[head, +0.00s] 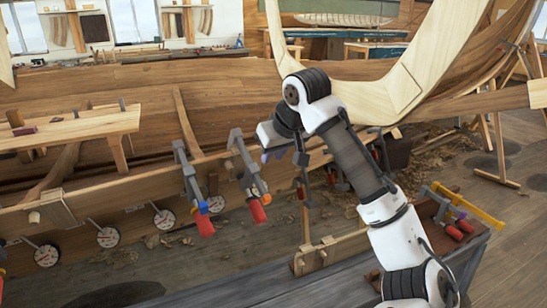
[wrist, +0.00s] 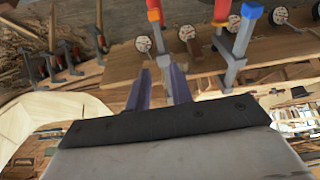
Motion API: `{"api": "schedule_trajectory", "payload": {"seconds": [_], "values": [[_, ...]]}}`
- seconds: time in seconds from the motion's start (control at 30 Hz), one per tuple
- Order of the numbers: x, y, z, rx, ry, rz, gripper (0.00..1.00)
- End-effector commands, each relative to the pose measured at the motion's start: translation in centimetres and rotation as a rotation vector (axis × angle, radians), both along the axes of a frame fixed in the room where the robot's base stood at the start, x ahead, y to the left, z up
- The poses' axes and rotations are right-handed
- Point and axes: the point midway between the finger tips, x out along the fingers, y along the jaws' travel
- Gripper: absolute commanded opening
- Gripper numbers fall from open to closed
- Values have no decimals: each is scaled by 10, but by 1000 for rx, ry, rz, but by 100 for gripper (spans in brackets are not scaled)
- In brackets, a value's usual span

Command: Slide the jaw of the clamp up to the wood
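Two grey bar clamps with red handles hang on the edge of the hull plank, a left clamp (head: 190,185) and a right clamp (head: 246,175). My gripper (head: 274,154) is just right of the right clamp's upper part in the head view. In the wrist view my gripper (wrist: 159,80) shows two purple fingers spread apart, with a gap between them. A grey clamp with a red handle (wrist: 154,12) lies beyond the fingertips, in line with the gap. I cannot tell whether the fingers touch it. Another clamp (wrist: 236,45) stands to its right. The jaw contact with the wood is unclear.
Round white dials (head: 107,237) hang along the lower plank. A bench plank (head: 75,130) is at left. A large pale curved frame (head: 400,85) rises behind my arm. More clamps (wrist: 62,62) show in the wrist view.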

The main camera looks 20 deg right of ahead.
Motion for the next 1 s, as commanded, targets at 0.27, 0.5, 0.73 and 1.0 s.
{"api": "schedule_trajectory", "payload": {"seconds": [0.27,0.5,0.73,1.0], "values": [[10,1,-19,-1,3,-1,22],[26,3,-44,-1,3,-1,22],[41,5,-65,2,1,0,22],[59,8,-91,2,1,2,22]]}}
